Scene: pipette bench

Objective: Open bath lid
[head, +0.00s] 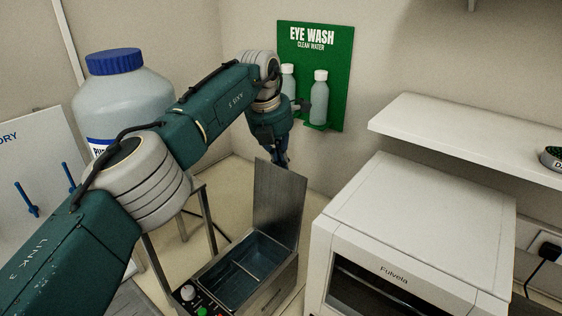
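The water bath (244,274) is a metal box with a knob and buttons at its front left. Its lid (279,206) stands upright, hinged at the back of the bath, so the tank lies uncovered. My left arm comes in from the left and reaches over the bath. My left gripper (281,160) points down just behind the top edge of the lid. Its fingertips are small and partly hidden, so I cannot tell whether they touch the lid. My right gripper is out of view.
A white oven-like appliance (413,232) stands close to the right of the bath. A white shelf (470,142) is above it. A green eye wash board (336,75) hangs on the wall behind my arm. A large blue-capped bottle (118,95) stands at left.

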